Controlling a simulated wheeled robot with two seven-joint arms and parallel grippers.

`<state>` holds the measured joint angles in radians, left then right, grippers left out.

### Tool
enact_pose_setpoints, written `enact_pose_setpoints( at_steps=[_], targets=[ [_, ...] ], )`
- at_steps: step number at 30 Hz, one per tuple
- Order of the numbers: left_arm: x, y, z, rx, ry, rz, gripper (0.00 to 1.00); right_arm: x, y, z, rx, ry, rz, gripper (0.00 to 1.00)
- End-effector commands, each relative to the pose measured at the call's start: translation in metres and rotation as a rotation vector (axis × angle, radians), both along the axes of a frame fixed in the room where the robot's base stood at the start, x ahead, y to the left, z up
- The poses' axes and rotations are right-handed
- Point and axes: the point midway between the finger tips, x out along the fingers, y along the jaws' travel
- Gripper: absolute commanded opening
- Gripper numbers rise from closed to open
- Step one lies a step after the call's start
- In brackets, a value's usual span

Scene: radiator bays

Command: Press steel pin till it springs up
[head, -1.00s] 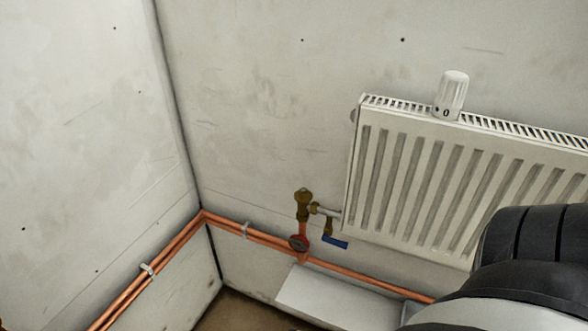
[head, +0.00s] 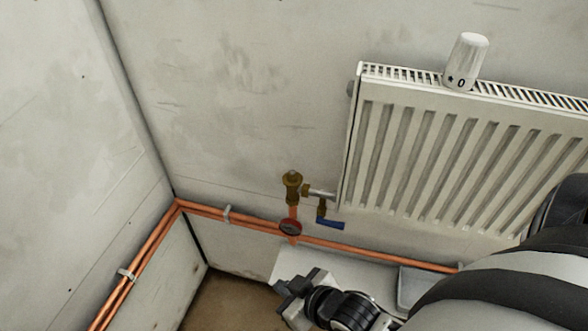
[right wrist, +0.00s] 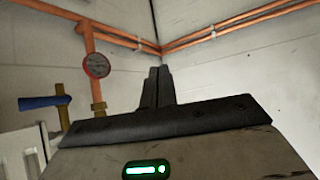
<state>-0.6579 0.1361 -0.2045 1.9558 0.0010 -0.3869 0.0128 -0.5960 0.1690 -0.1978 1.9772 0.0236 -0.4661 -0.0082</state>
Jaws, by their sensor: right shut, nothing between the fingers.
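The brass valve body (head: 293,188) stands upright on the copper riser, left of the radiator. Its top is bare; the steel pin is too small to make out clearly there. My right gripper (head: 284,289) is low in the head view, below and apart from the valve, in front of the pale ledge. In the right wrist view its fingers (right wrist: 159,84) are together and empty, pointing toward the wall corner. Part of the brass valve (right wrist: 62,106) shows at the left there. The white thermostat head (head: 466,62) stands on the radiator's top. My left gripper is not in view.
The white radiator (head: 440,165) hangs on the wall at right. A red-rimmed gauge (head: 290,227) and a blue lever (head: 330,224) sit close to the valve. Copper pipes (head: 150,245) run along both walls. The space above the valve is clear.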

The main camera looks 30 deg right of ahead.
Motion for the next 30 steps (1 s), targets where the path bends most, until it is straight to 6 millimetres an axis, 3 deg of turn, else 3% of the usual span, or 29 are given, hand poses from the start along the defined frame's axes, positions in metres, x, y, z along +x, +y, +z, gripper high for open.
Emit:
enact_pose_setpoints(
  at_steps=[1, 5, 9, 12, 16, 21, 30],
  targets=[
    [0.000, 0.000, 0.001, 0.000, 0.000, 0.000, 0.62, 0.022, -0.010, 0.014, -0.037, -0.016, 0.017, 0.00],
    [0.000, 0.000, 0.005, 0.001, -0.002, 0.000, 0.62, 0.079, -0.040, 0.060, -0.166, -0.018, 0.068, 0.00],
    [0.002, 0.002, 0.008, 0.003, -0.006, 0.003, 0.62, 0.129, -0.076, 0.126, -0.325, -0.006, 0.111, 0.00],
    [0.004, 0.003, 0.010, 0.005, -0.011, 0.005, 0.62, 0.148, -0.099, 0.173, -0.426, 0.009, 0.127, 0.00],
    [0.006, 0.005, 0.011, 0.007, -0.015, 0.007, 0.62, 0.159, -0.120, 0.219, -0.520, 0.030, 0.134, 0.00],
    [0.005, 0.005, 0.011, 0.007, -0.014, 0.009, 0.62, 0.160, -0.133, 0.244, -0.574, 0.052, 0.135, 0.00],
    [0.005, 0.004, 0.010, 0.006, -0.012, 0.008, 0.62, 0.160, -0.134, 0.246, -0.580, 0.057, 0.134, 0.00]
  ],
)
